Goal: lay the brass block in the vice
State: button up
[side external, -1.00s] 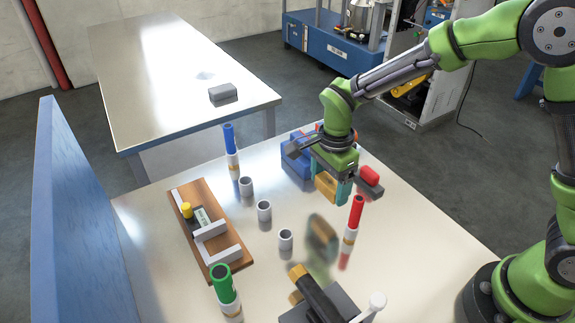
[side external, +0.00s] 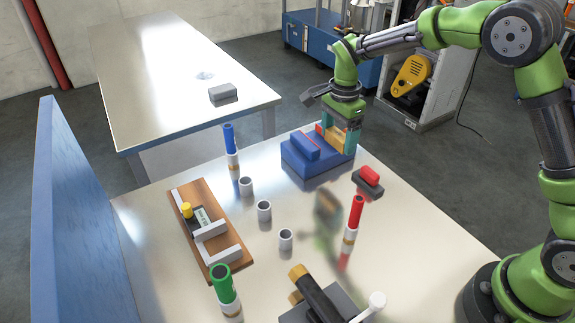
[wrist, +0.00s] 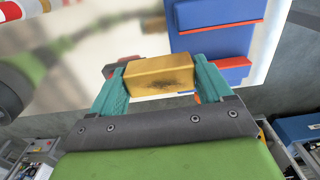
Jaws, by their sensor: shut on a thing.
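The brass block (side external: 336,136) is gripped between the teal fingers of my gripper (side external: 340,138). In the wrist view the block (wrist: 158,78) lies crosswise between both fingertips (wrist: 158,84), with a dark smudge on its face. The blue vice (side external: 312,168), with red-orange strips on its jaws, stands at the table's far edge. In the side view the block overlaps the vice's right part; whether it touches the vice I cannot tell. In the wrist view the vice (wrist: 218,42) is beyond the block, to the upper right. The fingers partly hide the block and the far jaw.
A red-topped dark block (side external: 368,181) lies right of the vice. A red-capped post (side external: 355,215), a blue-capped post (side external: 229,140) and several grey cups (side external: 264,210) stand nearby. A wooden fixture (side external: 208,235) is left.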

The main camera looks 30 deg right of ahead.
jog(key=w, duration=0.7)
jog(key=shift+w+a+f, duration=0.3)
jog(key=shift+a+f, duration=0.05)
jog(key=shift+f, duration=1.75)
jog(key=shift+f, duration=0.15)
jog(key=o, duration=1.2)
jog(key=shift+o, duration=0.2)
